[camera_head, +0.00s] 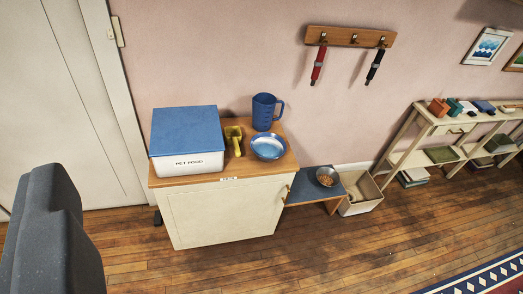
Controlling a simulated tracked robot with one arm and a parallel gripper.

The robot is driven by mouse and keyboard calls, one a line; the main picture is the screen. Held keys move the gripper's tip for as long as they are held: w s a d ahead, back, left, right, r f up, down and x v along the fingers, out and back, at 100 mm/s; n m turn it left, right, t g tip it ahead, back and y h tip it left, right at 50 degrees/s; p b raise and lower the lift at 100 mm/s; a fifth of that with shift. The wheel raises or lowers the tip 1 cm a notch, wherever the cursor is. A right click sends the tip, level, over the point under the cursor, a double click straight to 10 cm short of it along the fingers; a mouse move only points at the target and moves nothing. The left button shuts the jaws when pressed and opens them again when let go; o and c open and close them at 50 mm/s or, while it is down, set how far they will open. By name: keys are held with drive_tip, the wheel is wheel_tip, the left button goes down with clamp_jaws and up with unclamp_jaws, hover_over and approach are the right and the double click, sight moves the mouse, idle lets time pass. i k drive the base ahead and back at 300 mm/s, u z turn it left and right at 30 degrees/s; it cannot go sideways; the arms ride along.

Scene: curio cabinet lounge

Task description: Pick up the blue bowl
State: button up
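The blue bowl (268,147) stands upright on the wooden top of a white cabinet (222,212), near its right front edge. It has a blue rim and a paler inside, and looks empty. A dark grey part of my gripper (52,235) shows large and close at the lower left. Only this one part is in view, so its opening cannot be judged. It is well apart from the bowl, to the left and nearer the camera. Nothing is seen held.
Beside the bowl are a blue jug (264,112), a yellow scoop (234,140) and a blue-lidded PET FOOD box (187,140). Right of the cabinet, a low bench (304,187) bears a metal bowl (327,177) of food; a bin (360,193) stands beside it. Wooden floor in front is clear.

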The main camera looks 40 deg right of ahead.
sight(267, 147)
drive_tip(key=i, duration=1.25)
drive_tip(key=z, duration=0.7)
drive_tip(key=i, duration=0.95)
drive_tip(key=z, duration=0.6)
